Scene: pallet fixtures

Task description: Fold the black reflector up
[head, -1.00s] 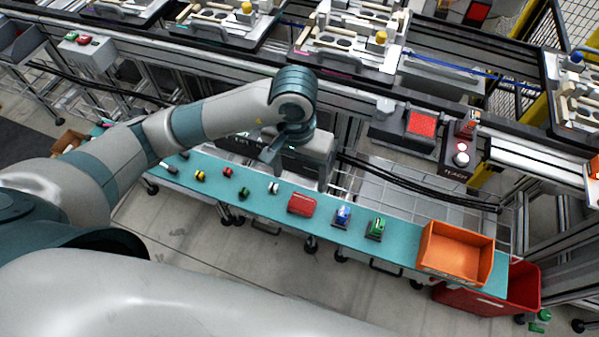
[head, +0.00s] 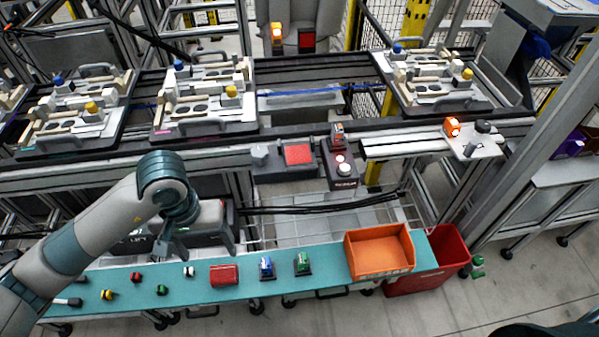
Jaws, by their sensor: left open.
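My left gripper (head: 172,243) hangs at the end of the left arm, fingers pointing down and open with nothing between them. It is in front of the grey and black unit under the conveyor, above the back edge of the teal shelf. A small black part (head: 484,127) sits on a pale plate (head: 470,146) at the right end of the conveyor, beside an orange sensor (head: 452,126). I cannot tell for sure that this part is the black reflector. The left gripper is far to its left. My right gripper is out of view.
The teal shelf (head: 130,290) holds several small coloured parts, a red box (head: 224,275) and an orange bin (head: 380,252). A red crate (head: 440,262) stands at its right end. Pallets with fixtures (head: 205,95) line the conveyor. A button box (head: 343,170) projects from its front.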

